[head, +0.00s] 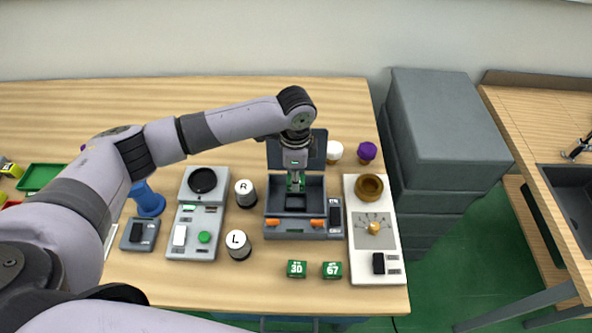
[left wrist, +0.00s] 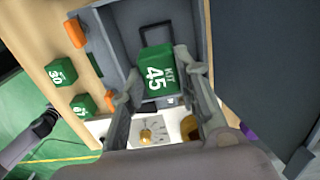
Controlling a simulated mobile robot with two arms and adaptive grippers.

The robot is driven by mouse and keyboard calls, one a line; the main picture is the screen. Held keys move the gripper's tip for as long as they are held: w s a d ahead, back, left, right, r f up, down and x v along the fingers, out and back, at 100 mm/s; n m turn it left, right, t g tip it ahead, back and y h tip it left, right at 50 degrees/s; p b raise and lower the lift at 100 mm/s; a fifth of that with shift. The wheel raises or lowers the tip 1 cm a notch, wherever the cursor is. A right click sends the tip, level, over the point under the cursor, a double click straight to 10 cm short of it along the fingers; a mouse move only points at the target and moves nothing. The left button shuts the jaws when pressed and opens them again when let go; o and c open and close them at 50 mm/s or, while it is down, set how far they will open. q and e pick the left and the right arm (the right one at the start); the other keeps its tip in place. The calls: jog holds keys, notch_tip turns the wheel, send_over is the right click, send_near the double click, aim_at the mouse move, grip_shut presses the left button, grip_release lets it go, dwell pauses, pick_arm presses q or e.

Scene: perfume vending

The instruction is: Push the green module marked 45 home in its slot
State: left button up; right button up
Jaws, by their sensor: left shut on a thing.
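The green module marked 45 (left wrist: 158,72) is between the fingers of my left gripper (left wrist: 150,90), which is shut on it. In the head view my left gripper (head: 295,180) points down over the open grey case (head: 272,207), and the module is mostly hidden there. The wrist view shows the module over the case's interior, by a dark rectangular slot (left wrist: 152,107). I cannot tell how deep it sits. A grey arm with a dark end, seemingly my right gripper (left wrist: 44,122), shows at the lower left of the wrist view; its fingers are unclear.
Green modules marked 30 (head: 297,269) and 67 (head: 332,270) stand in front of the case. Orange latches (head: 317,223) are on its front. A white panel (head: 363,272) with a brown bowl (head: 369,188) is at right. Jars R (head: 245,193) and L (head: 238,245) stand left.

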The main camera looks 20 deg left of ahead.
pick_arm(q)
notch_tip(320, 180, down, 2)
jog(key=shift+s+d+b, duration=0.1)
jog(key=shift+b, duration=0.9)
notch_tip(320, 180, down, 3)
jog(key=b, duration=0.3)
jog(key=shift+f+b, duration=0.1)
jog(key=shift+b, duration=0.2)
jog(key=shift+f, duration=0.5)
pick_arm(e)
jog(key=f, duration=0.5)
jog(key=shift+s+d+f, duration=0.15)
jog(key=shift+d+f, duration=0.1)
jog(key=shift+d, duration=0.2)
jog(key=shift+d, duration=0.25)
